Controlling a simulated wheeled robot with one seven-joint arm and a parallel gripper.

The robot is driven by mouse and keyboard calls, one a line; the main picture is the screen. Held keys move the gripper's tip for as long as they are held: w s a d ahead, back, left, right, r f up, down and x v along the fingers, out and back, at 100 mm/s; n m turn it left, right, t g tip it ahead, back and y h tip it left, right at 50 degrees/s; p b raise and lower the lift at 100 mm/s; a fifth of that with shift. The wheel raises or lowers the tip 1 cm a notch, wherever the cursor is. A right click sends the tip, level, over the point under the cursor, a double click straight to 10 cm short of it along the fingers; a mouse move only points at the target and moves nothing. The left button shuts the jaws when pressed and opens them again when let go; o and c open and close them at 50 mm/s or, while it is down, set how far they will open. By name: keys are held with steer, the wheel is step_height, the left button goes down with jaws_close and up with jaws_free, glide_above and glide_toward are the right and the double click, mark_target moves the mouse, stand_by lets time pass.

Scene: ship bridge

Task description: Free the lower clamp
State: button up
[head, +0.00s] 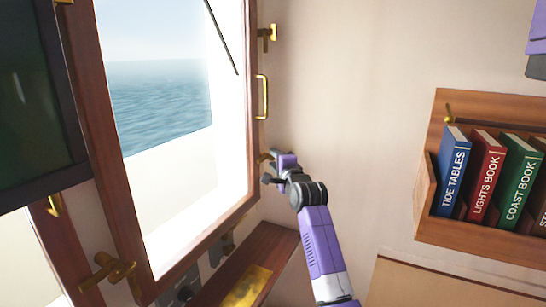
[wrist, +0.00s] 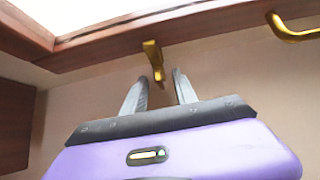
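The lower clamp (head: 264,157) is a small brass fitting on the right side of the wooden window frame, below the brass pull handle (head: 262,97). My gripper (head: 276,162) is right at it and partly hides it in the head view. In the wrist view the brass clamp (wrist: 152,58) hangs from the frame edge, with its lower end between the two grey fingertips of my gripper (wrist: 159,78). The fingers are apart, with a gap on both sides of the clamp. The upper clamp (head: 267,36) is a brass fitting higher on the same side.
The window (head: 165,100) shows sea, with a dark thin bar at its top right. A wooden ledge (head: 262,262) lies below. A book rack (head: 480,240) is on the right wall. A dark screen (head: 35,100) is at left. The wall between window and rack is clear.

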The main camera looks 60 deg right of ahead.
steer(key=shift+x, duration=0.9)
steer(key=shift+s, duration=0.1)
jaws_close()
